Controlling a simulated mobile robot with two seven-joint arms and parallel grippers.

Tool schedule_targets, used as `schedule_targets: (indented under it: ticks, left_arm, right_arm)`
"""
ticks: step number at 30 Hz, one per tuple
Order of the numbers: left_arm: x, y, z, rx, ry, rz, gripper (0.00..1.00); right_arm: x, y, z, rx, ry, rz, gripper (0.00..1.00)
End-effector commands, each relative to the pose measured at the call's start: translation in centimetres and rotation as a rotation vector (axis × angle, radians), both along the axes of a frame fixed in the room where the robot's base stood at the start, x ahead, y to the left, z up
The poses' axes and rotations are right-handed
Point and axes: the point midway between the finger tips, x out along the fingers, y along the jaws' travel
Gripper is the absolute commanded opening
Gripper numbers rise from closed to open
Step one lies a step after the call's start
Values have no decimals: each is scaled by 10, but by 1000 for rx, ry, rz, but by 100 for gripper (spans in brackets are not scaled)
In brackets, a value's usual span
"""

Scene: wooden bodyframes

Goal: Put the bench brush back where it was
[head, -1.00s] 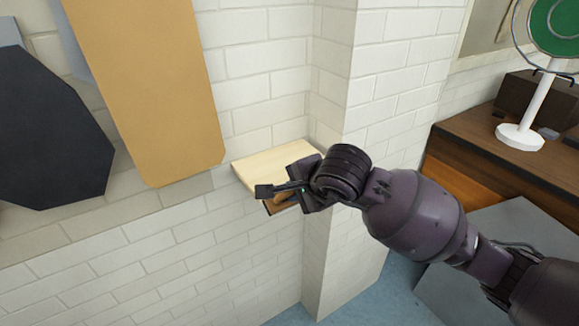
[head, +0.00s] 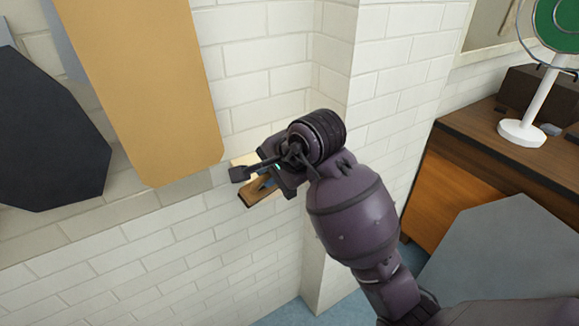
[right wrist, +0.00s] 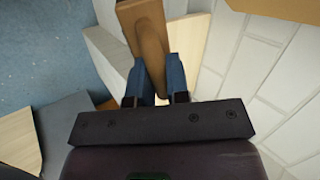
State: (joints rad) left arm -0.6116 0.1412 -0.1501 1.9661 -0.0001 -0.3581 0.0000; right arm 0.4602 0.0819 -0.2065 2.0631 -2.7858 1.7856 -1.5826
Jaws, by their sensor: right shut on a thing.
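The bench brush (head: 258,192) shows as a brown wooden piece; I see no bristles. My right gripper (head: 255,180) is shut on it, in front of the brick wall. In the right wrist view the brush (right wrist: 150,32) sticks out from between the blue fingertips (right wrist: 155,78). A light wooden shelf (head: 240,160) on the wall is mostly hidden behind my right gripper. In the right wrist view a pale wooden surface (right wrist: 187,45), likely this shelf, lies behind the brush. I cannot tell whether brush and shelf touch. My left gripper is out of view.
A tan board (head: 150,90) and a dark angular panel (head: 45,130) are at the left by the wall. A brick pillar (head: 375,80) juts out behind my right arm. At right are a brown desk (head: 480,150) with a green-and-white fan (head: 530,110), and a grey panel (head: 500,260).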

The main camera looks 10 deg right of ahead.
Motion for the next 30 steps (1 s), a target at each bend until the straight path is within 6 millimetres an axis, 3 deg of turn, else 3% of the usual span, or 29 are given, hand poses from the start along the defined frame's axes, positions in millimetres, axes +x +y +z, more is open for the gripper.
schedule_targets:
  ticks: [21, 30]
  left_arm:
    - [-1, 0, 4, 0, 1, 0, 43]
    - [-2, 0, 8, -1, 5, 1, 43]
  right_arm:
    - [1, 18, 13, -28, 28, 95, 0]
    - [-1, 44, 35, -78, 69, 246, 0]
